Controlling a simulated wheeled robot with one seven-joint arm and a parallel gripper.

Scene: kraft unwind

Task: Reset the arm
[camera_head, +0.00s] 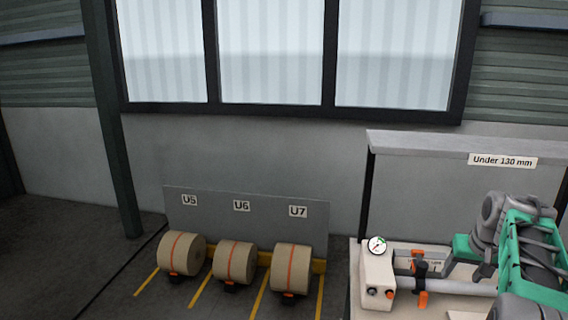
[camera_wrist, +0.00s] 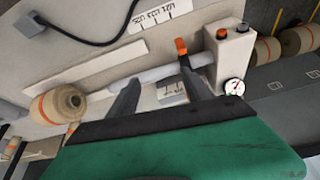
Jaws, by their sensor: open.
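My arm, grey and green, shows at the right edge of the head view, over a workbench (camera_head: 455,314). My gripper (camera_wrist: 158,92) shows in the wrist view with its two dark fingers spread apart and nothing between them. Beyond the fingers lies a light grey shaft (camera_wrist: 150,74) on the bench, with an orange-tipped clamp (camera_wrist: 181,48) beside it.
A control box (camera_head: 377,279) with a gauge stands at the bench's left end. A sign panel (camera_head: 450,142) reads "Under 130 mm". Kraft rolls (camera_head: 235,262) stand on the floor under U5, U6 and U7. In the wrist view, another roll (camera_wrist: 60,104) sits at the shaft's left end.

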